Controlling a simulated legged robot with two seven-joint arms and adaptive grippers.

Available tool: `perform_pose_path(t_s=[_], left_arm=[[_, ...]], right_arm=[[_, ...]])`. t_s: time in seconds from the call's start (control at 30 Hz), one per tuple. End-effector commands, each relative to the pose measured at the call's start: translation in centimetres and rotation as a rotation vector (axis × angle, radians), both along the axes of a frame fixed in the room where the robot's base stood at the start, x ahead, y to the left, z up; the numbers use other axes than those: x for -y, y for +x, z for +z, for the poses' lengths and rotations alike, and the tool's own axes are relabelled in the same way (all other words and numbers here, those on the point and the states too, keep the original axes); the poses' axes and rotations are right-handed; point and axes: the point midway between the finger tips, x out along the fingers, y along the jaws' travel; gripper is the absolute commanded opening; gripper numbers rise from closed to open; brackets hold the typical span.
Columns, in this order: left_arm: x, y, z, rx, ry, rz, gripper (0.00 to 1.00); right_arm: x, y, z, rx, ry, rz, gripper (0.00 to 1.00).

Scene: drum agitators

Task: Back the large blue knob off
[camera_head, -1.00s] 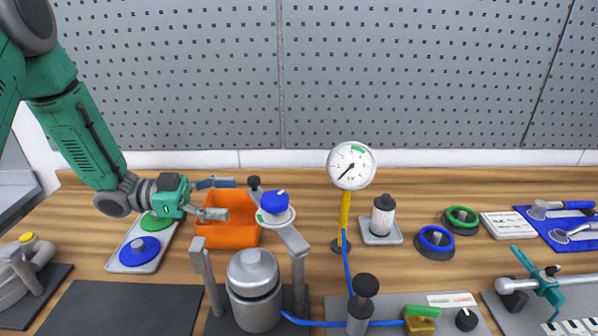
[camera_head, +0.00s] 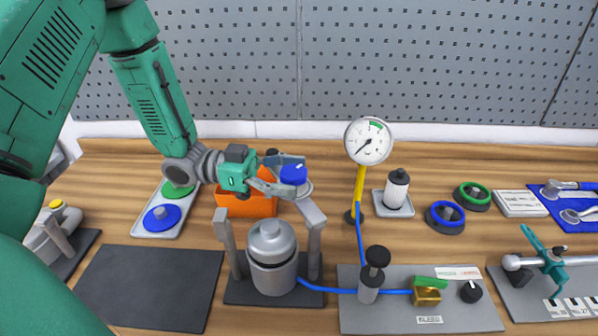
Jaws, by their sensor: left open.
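The large blue knob (camera_head: 293,174) sits on a pale disc at the top of the grey metal frame (camera_head: 312,217), above the silver vessel (camera_head: 271,256). My left gripper (camera_head: 284,174) reaches in from the left at the knob's height. Its fingers are open, with one behind and one in front of the knob's left side. I cannot tell whether they touch it. My right gripper is not in view.
An orange bin (camera_head: 246,205) stands behind the frame, partly hidden by my gripper. A pressure gauge (camera_head: 368,141) on a yellow stem stands to the right. A tray (camera_head: 148,226) with blue and green discs lies left. The dark mat (camera_head: 150,288) is bare.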

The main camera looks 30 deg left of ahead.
Motion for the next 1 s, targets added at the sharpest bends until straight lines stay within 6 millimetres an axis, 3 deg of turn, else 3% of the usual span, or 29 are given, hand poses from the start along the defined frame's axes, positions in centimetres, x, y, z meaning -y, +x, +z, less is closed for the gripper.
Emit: perform_pose_path(t_s=[0.43, 0.5, 0.6, 1.0], left_arm=[[1.6, 0.4, 0.1, 0.000, 0.004, 0.001, 0.63], [1.6, 0.4, 0.1, 0.000, 0.005, 0.001, 0.39], [1.6, 0.4, 0.1, 0.000, 0.004, 0.001, 0.10], [1.2, 0.3, 0.1, -0.002, -0.002, 0.067, 0.10]], right_arm=[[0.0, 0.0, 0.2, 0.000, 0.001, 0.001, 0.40], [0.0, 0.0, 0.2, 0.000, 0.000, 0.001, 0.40], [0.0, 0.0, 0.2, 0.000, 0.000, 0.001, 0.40], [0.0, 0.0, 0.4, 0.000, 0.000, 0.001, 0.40]])
